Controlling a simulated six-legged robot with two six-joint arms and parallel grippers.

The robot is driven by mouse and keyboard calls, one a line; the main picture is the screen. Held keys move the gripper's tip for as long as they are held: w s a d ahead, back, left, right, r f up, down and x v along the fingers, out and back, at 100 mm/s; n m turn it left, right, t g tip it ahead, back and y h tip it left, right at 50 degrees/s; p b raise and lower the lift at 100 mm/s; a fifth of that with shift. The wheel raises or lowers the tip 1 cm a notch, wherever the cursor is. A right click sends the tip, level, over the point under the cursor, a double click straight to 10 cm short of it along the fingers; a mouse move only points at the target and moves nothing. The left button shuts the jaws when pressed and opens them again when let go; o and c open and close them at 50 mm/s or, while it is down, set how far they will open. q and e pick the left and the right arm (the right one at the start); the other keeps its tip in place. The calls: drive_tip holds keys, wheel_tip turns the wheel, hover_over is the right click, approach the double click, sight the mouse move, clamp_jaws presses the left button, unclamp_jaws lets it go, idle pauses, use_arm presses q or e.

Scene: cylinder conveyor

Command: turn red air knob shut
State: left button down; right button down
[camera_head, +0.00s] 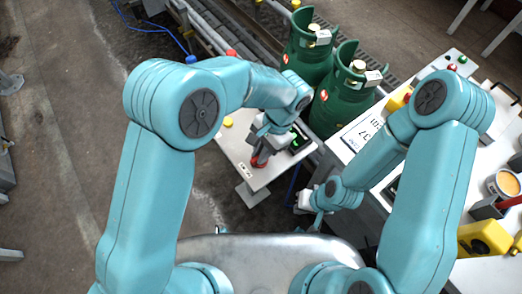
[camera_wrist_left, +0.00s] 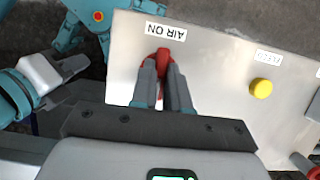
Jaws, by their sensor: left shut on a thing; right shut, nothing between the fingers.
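The red air knob sits on a pale panel (camera_head: 228,145) under the left arm in the head view. In the left wrist view the red knob (camera_wrist_left: 164,56) shows between and beyond my left gripper's fingers (camera_wrist_left: 163,80), next to the "AIR ON" label (camera_wrist_left: 166,31). My left gripper (camera_head: 260,158) is shut on the knob; the fingers hide part of it. My right gripper (camera_head: 318,222) is shut and empty, low beside the right-hand table in the head view. In the left wrist view the right gripper shows at the upper left, apart from the panel.
A yellow button (camera_wrist_left: 261,88) is on the same panel, with another red part (camera_wrist_left: 312,172) at the lower right corner. Green gas cylinders (camera_head: 340,95) stand behind the panel. A table with a yellow box (camera_head: 484,238) and a cup (camera_head: 503,184) is at the right.

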use_arm(q)
drive_tip(key=shift+w+d, duration=0.1)
idle(0.3)
drive_tip(key=c, duration=1.1)
unclamp_jaws()
